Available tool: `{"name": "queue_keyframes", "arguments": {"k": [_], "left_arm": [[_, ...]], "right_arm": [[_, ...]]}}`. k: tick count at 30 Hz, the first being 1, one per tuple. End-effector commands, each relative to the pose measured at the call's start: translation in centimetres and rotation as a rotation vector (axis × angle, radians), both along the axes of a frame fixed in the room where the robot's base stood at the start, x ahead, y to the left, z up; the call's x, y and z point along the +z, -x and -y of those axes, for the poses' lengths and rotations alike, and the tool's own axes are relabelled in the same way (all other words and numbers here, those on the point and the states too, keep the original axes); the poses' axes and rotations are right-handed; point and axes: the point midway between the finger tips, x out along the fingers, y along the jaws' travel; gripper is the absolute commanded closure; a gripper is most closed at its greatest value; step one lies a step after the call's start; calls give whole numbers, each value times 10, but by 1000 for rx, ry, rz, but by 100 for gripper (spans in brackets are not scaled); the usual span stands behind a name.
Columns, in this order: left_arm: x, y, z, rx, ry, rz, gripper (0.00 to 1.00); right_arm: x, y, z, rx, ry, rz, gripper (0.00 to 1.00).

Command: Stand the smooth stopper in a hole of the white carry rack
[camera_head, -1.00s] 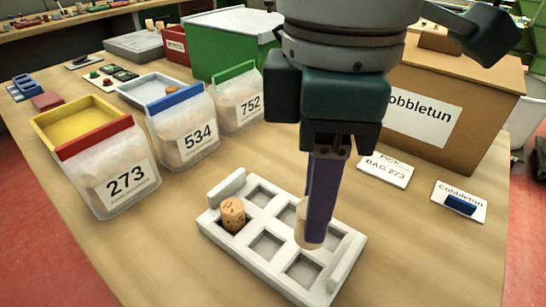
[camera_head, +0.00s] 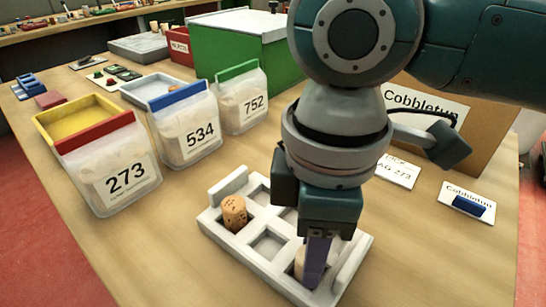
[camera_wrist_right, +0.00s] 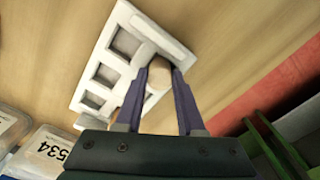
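The white carry rack (camera_head: 262,272) lies on the table with square holes in two rows. A speckled cork stopper (camera_head: 234,213) stands in its left corner hole. My right gripper (camera_head: 312,268) points down over the near right part of the rack, its purple fingers at a near-edge hole. It is shut on a pale smooth stopper (camera_wrist_right: 158,76), whose side also shows beside the fingers in the head view (camera_head: 299,261). The stopper's lower end is at the hole; I cannot tell how deep it sits. The gripper hides the rack's far right holes. My left gripper is not in view.
Bags marked 273 (camera_head: 122,178), 534 (camera_head: 197,138) and 752 (camera_head: 252,108) stand behind the rack to the left. A green box (camera_head: 250,50) and a cardboard box (camera_head: 480,128) are farther back. Cards lie at the right. Table left of the rack is clear.

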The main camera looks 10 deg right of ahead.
Motion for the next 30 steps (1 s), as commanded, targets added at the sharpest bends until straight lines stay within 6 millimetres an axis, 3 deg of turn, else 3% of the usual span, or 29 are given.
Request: {"name": "queue_keyframes", "arguments": {"k": [1,7,17,30], "left_arm": [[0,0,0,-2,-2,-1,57],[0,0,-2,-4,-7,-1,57],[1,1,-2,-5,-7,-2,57],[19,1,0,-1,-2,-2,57]], "right_arm": [[0,0,0,0,0,0,56],[0,0,0,0,0,0,34],[7,0,0,1,-1,1,34],[97,-1,-1,1,-2,3,34]]}}
